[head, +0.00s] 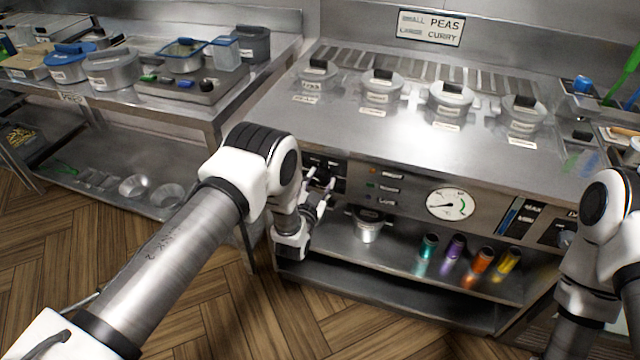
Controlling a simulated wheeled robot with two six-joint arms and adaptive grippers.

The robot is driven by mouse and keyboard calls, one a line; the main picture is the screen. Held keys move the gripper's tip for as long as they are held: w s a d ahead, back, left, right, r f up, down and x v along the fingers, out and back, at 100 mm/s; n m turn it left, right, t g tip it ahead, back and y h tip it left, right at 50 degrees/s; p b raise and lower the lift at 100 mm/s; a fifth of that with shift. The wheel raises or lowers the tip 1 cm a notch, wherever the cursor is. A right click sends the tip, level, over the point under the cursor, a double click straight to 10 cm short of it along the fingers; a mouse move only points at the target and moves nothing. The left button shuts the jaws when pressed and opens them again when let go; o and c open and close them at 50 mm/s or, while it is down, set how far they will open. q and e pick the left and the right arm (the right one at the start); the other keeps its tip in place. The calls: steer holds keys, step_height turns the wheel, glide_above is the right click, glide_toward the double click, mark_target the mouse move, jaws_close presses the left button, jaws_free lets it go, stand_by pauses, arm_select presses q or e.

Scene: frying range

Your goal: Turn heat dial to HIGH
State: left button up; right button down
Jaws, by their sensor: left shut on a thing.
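The heat dial (320,178) is a dark knob on a black plate at the left end of the range's front panel. My left gripper (322,190) reaches up to the panel from below and is shut on the dial. Its fingers and wrist cover part of the dial, so I cannot read its setting. My right arm stands at the right edge of the head view, and its gripper does not show.
A round white gauge (450,204) sits mid-panel, with small labelled switches (386,189) left of it. Lidded pots (381,88) stand on the steel top. The wooden floor in front is clear.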

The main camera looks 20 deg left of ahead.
arm_select(q)
steer(key=m+b, duration=0.2)
steer(key=m, duration=0.1)
steer(key=shift+m, duration=0.3)
steer(key=m+b, duration=0.2)
steer(key=m, duration=0.1)
steer(key=shift+w+m, duration=0.1)
steer(key=shift+m, duration=0.2)
steer(key=m+b, duration=0.2)
steer(key=m, duration=0.1)
steer(key=shift+f+m, duration=0.1)
steer(key=shift+m, duration=0.3)
steer(key=m+b, duration=0.2)
steer(key=m, duration=0.2)
steer(key=shift+m, duration=0.3)
steer(key=m+b, duration=0.2)
steer(key=m, duration=0.1)
steer(key=shift+m+h, duration=0.3)
steer(key=shift+m, duration=0.1)
steer(key=m+b, duration=0.1)
steer(key=m, duration=0.2)
steer(key=shift+m+b, duration=0.35)
steer(key=shift+m, duration=0.05)
steer(key=m+b, duration=0.1)
steer(key=m, duration=0.2)
steer(key=shift+f+m, duration=0.1)
steer(key=shift+m, duration=0.2)
steer(key=shift+m+b, duration=0.95)
steer(key=shift+m, duration=0.95)
